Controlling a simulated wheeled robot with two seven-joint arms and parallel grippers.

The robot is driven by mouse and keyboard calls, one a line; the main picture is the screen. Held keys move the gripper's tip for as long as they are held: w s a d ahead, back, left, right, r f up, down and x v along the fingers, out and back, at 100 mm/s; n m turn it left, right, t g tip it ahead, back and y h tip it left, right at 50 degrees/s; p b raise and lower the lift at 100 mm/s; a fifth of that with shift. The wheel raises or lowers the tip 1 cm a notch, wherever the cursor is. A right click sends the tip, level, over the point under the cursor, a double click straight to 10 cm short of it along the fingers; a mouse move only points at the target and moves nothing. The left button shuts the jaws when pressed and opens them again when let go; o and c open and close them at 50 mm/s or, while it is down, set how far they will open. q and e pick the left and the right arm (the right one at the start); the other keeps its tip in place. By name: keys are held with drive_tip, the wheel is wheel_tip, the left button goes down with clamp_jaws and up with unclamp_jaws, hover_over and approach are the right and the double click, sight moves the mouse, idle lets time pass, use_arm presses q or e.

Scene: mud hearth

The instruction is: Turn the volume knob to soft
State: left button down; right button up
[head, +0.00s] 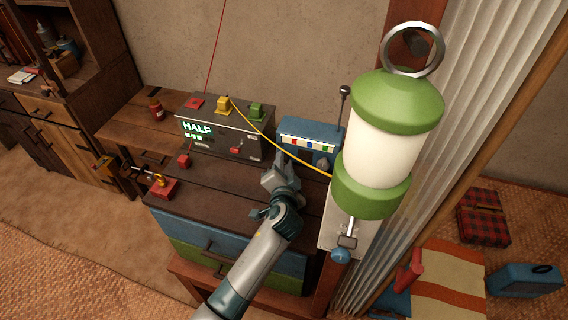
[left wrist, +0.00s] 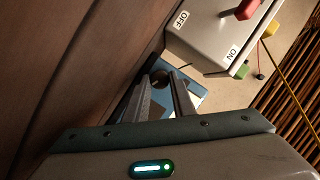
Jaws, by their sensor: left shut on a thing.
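A blue radio (head: 310,127) with a row of coloured marks on its front stands on the dark wooden chest, and its blue face shows in the left wrist view (left wrist: 192,88). My left gripper (head: 280,160) reaches its front, at the left end. In the left wrist view the two fingers of the gripper (left wrist: 160,82) are closed about a dark round knob (left wrist: 158,76) on the radio. The fingers hide part of the knob, and I cannot read its setting. My right gripper is not in view.
A grey box (head: 225,128) with a lit HALF sign stands left of the radio. A yellow cable (head: 265,133) runs from it across the radio. A red block (head: 163,188) sits at the chest's left edge.

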use_arm(q)
drive_tip(key=c, duration=1.5)
unclamp_jaws()
drive_tip(key=shift+v, duration=0.95)
drive_tip(key=b+v, duration=0.3)
drive_tip(key=v, duration=1.1)
drive_tip(key=shift+s+b, duration=0.15)
drive_tip(key=shift+b, duration=0.2)
drive_tip(key=shift+s+r, duration=0.15)
drive_tip(key=shift+s, duration=0.4)
